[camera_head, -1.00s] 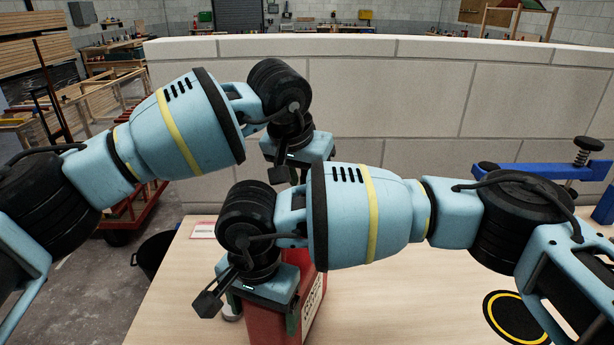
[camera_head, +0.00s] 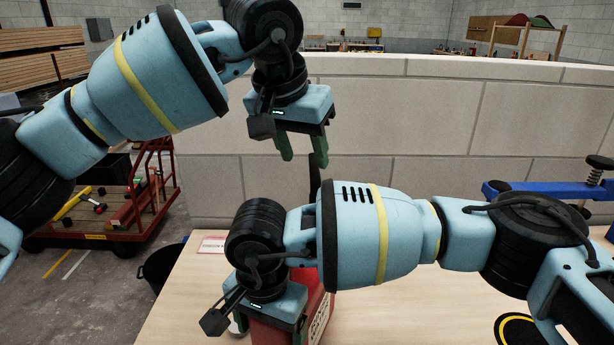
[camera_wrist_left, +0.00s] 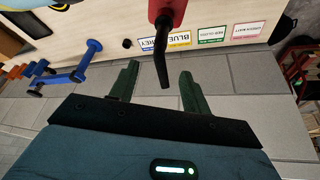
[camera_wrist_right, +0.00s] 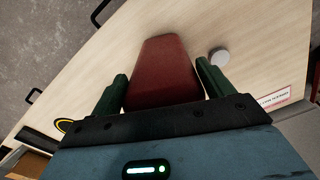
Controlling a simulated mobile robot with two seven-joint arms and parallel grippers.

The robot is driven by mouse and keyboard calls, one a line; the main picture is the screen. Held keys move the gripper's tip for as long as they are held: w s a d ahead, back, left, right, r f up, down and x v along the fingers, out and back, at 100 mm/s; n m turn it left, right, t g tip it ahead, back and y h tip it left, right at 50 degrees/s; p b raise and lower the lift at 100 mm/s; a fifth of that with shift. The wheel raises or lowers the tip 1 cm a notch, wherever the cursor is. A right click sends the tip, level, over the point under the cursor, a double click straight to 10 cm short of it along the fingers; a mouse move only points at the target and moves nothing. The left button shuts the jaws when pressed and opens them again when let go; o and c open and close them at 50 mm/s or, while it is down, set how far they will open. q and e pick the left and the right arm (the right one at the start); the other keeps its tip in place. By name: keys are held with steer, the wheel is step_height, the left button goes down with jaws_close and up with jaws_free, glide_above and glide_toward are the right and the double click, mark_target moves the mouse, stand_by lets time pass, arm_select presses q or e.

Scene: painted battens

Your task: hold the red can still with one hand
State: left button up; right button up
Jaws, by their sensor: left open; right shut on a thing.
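The red can (camera_head: 318,312) stands on the pale bench at lower centre in the head view, partly hidden behind my right arm. My right gripper (camera_head: 277,318) is shut on its upper part; in the right wrist view the can's red body (camera_wrist_right: 163,72) lies between the fingers. My left gripper (camera_head: 303,155) is open above the can, with its green fingers apart and empty. A black spout (camera_head: 314,178) rises toward these fingers. In the left wrist view, the spout (camera_wrist_left: 162,65) points toward the gap between the fingers, apart from both.
The bench top (camera_head: 190,310) has a label card (camera_head: 211,245) and a black-and-yellow ring (camera_head: 518,330). A blue clamp (camera_head: 535,190) is at right. A grey disc (camera_wrist_right: 219,57) lies beside the can. A pale block wall (camera_head: 410,120) stands behind; a red trolley (camera_head: 120,215) is at left.

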steer(key=shift+r, duration=0.1)
stand_by(0.6)
steer(key=o, duration=1.8)
steer(key=shift+s, duration=0.15)
steer(key=shift+s+a, duration=0.45)
steer(key=shift+s, duration=0.6)
steer(key=shift+s+a, duration=0.45)
steer(key=shift+s, duration=0.55)
steer(key=shift+s+a, duration=0.45)
steer(key=shift+s, duration=0.6)
step_height(320, 180, up, 8)
steer(key=shift+f, duration=0.1)
